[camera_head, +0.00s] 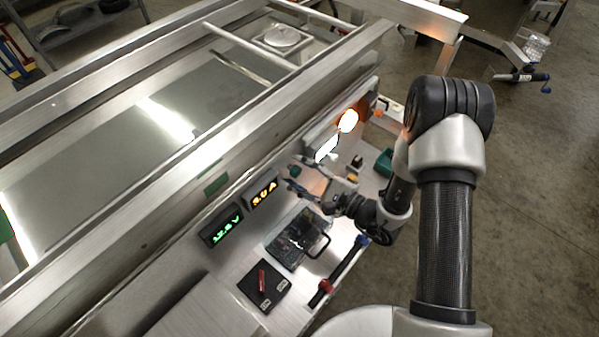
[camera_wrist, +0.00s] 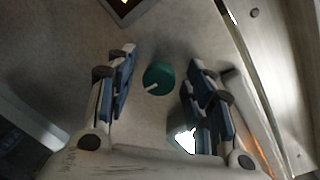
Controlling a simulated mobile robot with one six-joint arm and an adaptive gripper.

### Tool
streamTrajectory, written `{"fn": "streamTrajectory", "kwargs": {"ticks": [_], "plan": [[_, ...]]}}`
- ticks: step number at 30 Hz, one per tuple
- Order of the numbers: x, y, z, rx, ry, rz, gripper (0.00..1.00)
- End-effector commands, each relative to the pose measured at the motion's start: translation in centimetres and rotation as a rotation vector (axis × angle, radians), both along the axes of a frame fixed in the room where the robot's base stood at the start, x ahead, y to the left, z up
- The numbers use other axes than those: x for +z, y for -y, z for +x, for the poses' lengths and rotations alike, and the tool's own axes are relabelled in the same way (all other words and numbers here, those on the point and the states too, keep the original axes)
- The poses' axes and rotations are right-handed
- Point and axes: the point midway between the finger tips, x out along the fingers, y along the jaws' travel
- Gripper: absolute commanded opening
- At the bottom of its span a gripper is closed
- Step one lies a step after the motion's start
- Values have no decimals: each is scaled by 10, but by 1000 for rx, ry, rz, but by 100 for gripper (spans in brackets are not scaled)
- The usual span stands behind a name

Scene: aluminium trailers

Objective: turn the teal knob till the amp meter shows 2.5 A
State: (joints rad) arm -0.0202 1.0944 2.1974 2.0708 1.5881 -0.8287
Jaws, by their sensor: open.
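The teal knob (camera_wrist: 158,77) is round with a white pointer line and sits on a grey panel in the wrist view. Its line points to the lower left there. My gripper (camera_wrist: 162,64) is open, with one finger on each side of the knob and a gap on both sides. In the head view the knob (camera_head: 295,171) shows small between the fingertips. The amp meter (camera_head: 262,193) has orange digits ending in "A"; the digits are too small to read surely. In the wrist view only a dark corner of a display (camera_wrist: 125,8) shows at the top.
A green-lit volt meter (camera_head: 222,230) is left of the amp meter. A trailer rail runs behind the panel.

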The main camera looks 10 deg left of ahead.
Motion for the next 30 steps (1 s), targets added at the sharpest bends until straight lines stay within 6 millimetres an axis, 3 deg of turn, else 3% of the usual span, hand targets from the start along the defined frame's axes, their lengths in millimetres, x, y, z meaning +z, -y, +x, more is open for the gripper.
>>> {"fn": "streamTrajectory", "kwargs": {"ticks": [8, 21, 30], "plan": [[0, 8, -3, -4, -1, -1, 48], [5, 84, -41, -7, -1, 0, 48], [7, 106, -55, -1, 0, 1, 48]]}}
